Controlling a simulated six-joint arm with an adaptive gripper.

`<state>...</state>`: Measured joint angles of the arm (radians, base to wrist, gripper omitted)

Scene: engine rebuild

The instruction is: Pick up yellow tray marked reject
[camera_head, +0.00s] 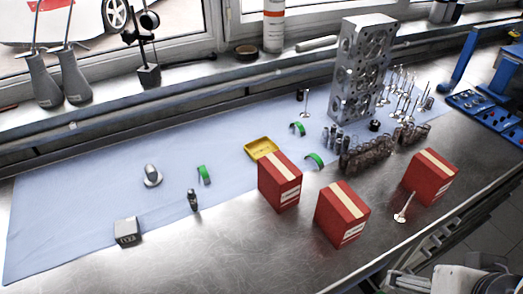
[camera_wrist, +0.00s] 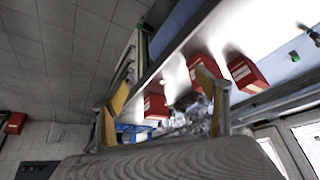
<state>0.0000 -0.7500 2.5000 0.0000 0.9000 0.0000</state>
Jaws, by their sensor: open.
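The yellow tray (camera_head: 261,147) lies flat on the blue mat near the middle of the bench in the head view. It is small and shallow, and its near right corner sits close behind a red box. I cannot read any marking on it. I do not make out the tray in the wrist view. My gripper (camera_wrist: 161,97) shows in the wrist view with its two fingers spread apart and nothing between them. It is away from the tray, and the wrist view looks across the bench at a steep tilt.
Red boxes (camera_head: 280,182), (camera_head: 342,214) and (camera_head: 431,177) stand along the bench's front. A tall metal cylinder head (camera_head: 361,68) rises behind springs (camera_head: 366,154) and valves. The blue mat's left part (camera_head: 80,205) is mostly clear.

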